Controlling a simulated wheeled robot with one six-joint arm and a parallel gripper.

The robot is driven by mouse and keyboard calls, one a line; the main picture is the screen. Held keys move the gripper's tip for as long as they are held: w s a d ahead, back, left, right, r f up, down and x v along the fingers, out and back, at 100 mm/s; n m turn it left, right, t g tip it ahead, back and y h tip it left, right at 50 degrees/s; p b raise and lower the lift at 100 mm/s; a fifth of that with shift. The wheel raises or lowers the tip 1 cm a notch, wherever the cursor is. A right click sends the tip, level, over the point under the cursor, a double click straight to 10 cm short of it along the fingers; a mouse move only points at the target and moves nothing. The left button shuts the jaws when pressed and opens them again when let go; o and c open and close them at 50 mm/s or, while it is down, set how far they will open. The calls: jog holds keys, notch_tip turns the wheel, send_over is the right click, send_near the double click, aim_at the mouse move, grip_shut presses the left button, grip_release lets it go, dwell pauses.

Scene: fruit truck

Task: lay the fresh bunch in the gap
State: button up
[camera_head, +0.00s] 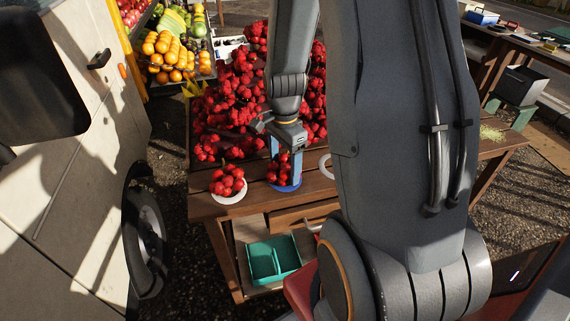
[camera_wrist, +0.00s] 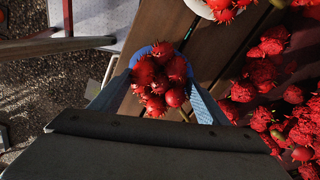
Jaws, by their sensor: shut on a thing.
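A bunch of red spiky fruit (camera_head: 279,167) is between the fingers of my gripper (camera_head: 284,163), which is shut on it. The bunch also shows between the two blue fingers in the wrist view (camera_wrist: 160,80). A blue round dish (camera_head: 285,187) is directly below the bunch, and its rim shows around the fruit in the wrist view (camera_wrist: 141,52). I cannot tell whether the bunch touches the dish. To the left, a white dish (camera_head: 229,200) holds another red bunch (camera_head: 227,179). To the right is a white rim (camera_head: 326,166), partly hidden by my arm.
A large heap of red fruit (camera_head: 235,100) covers the wooden table (camera_head: 208,208) behind the dishes. A teal divided box (camera_head: 273,259) is below the table's front edge. A pale vehicle (camera_head: 70,150) stands at the left. Crates of yellow fruit (camera_head: 165,55) are at the back left.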

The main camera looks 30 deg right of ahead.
jog(key=shift+f, duration=0.15)
jog(key=o, duration=0.9)
jog(key=shift+r+p, duration=2.45)
jog(key=shift+r, duration=0.6)
